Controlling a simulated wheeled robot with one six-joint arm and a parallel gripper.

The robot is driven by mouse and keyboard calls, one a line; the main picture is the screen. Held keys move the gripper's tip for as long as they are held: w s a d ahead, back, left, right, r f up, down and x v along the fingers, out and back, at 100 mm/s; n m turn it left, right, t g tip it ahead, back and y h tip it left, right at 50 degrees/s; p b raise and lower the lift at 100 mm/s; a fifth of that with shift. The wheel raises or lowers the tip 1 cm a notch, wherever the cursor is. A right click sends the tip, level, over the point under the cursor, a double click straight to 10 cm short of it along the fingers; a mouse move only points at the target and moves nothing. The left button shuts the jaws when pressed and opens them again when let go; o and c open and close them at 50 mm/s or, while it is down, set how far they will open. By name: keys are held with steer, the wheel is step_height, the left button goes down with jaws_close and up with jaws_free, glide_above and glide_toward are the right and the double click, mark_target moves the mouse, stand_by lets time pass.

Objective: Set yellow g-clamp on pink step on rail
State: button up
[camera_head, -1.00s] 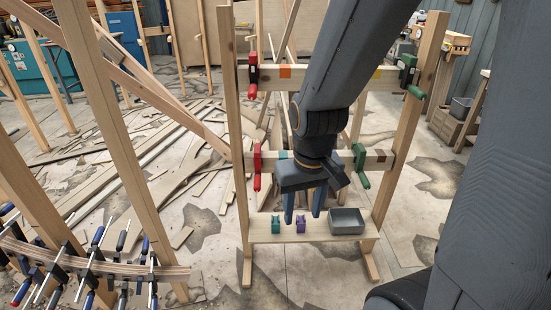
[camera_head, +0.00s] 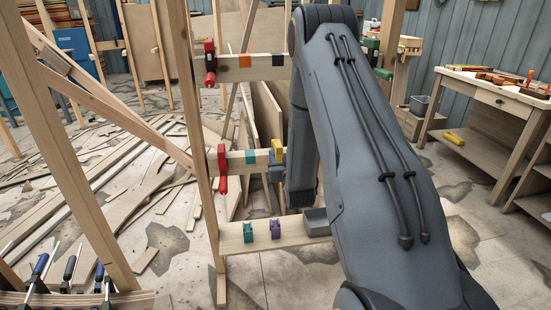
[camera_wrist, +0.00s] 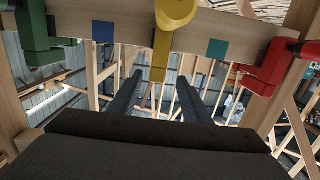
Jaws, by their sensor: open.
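The yellow g-clamp (camera_head: 278,150) sits on the middle rail (camera_head: 236,161), right of a teal patch. In the wrist view the clamp (camera_wrist: 160,60) is over the rail (camera_wrist: 130,20), its narrow part hanging below between a blue patch and a teal patch. My gripper (camera_wrist: 160,88) is open, with its two fingers apart on either side of the clamp's lower part and no visible contact. In the head view my gripper (camera_head: 275,174) is mostly hidden by my arm, just below the clamp. I see no pink patch; the clamp may cover it.
A red clamp (camera_head: 222,170) is on the same rail at left. A green clamp (camera_wrist: 40,30) shows in the wrist view. A workbench (camera_head: 490,95) stands at right.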

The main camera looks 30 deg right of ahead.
mark_target(278, 142)
steer(key=shift+w+d+f+t+h, duration=0.15)
steer(key=shift+d+f+t+h, duration=0.15)
steer(key=shift+d+t, duration=0.15)
steer(key=shift+w+d, duration=0.15)
steer(key=shift+w, duration=0.2)
steer(key=shift+a+p+x, duration=0.15)
steer(key=shift+p+x, duration=0.1)
steer(key=shift+x, duration=1.45)
steer(key=shift+a+p+x, duration=0.15)
steer(key=shift+p+x, duration=0.1)
steer(key=shift+x, duration=1.45)
steer(key=shift+w+r, duration=0.1)
steer(key=shift+r, duration=0.1)
jaws_close()
steer(key=shift+r, duration=0.1)
